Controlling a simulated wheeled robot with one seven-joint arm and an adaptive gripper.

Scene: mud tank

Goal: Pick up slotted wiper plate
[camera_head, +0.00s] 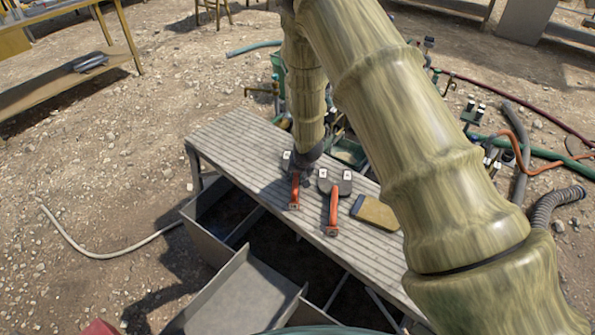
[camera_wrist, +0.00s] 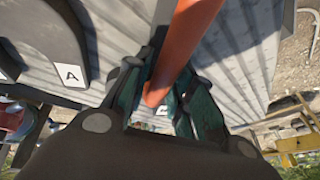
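Two tools with dark plate heads and orange handles lie on the slatted table (camera_head: 240,140) in the head view, a left one (camera_head: 294,192) and a right one (camera_head: 334,208). I cannot tell which is the slotted wiper plate; no slots are clear. My gripper (camera_head: 302,165) is down at the left tool and hides part of its head. In the wrist view, an orange handle (camera_wrist: 188,42) runs between the dark green fingers of my gripper (camera_wrist: 170,85). Whether the fingers press on it is unclear. A dark plate (camera_wrist: 40,45) with a label "A" lies left of them.
A tan block with a dark end (camera_head: 375,213) lies right of the tools. Grey bins (camera_head: 245,285) stand in front of the table. Hoses (camera_head: 520,150) and fittings lie behind and to the right. A wooden bench (camera_head: 70,80) stands at the far left.

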